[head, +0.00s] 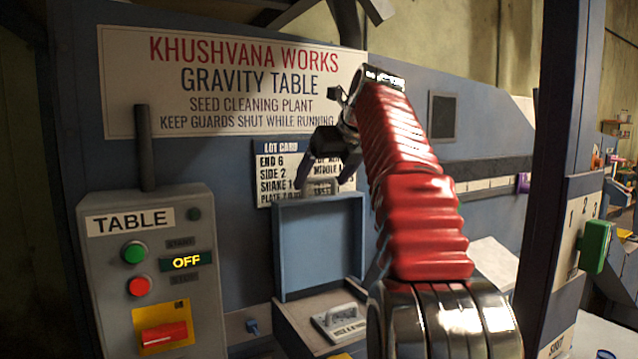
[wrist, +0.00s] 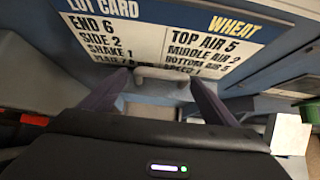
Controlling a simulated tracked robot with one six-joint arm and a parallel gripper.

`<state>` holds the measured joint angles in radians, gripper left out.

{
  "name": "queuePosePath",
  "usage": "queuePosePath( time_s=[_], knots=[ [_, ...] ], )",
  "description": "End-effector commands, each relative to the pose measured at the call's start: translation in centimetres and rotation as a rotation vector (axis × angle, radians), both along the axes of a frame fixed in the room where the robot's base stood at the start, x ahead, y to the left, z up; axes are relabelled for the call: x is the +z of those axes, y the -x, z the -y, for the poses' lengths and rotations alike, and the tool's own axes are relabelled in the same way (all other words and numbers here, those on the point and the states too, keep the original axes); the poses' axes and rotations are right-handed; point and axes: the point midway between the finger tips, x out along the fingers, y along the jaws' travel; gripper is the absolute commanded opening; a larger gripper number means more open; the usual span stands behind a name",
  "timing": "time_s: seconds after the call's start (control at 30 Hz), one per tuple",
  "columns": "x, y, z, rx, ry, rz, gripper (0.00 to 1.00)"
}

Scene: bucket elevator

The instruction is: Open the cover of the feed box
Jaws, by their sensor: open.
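The feed box (head: 292,325) appears to be the low box at the middle bottom of the head view. Its blue-grey cover (head: 320,248) stands upright at the back, and the box is open in front of it. A pale bar handle (wrist: 160,73) shows in the wrist view below the lot card, at the cover's top edge. My gripper (head: 322,182) is at the top of the upright cover, in front of the lot card. Its fingers (wrist: 158,80) are apart, with the handle between or just beyond their tips. I cannot tell whether they touch it.
A labelled plate with a handle (head: 342,318) lies in the open box. The TABLE control panel (head: 150,270) stands left, its display reading OFF. The lot card (head: 270,170) hangs behind my gripper. A dark post (head: 562,150) and green switch (head: 594,246) stand right.

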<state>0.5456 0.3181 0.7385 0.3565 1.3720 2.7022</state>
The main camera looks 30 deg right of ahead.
Motion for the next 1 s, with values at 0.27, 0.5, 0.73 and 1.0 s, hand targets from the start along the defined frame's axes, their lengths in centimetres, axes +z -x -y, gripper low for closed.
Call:
queuePosePath(
  time_s=[0.27, 0.5, 0.73, 1.0],
  knots=[
    [3.5, 3.5, 0.0, -0.002, 0.002, 0.004, 0.81],
    [6.1, 6.1, -0.2, -0.001, 0.002, 0.003, 0.81],
    [7.5, 7.6, -0.3, -0.001, 0.0, 0.002, 0.81],
    [8.1, 8.3, -0.4, 0.0, 0.0, 0.0, 0.81]
  ],
)
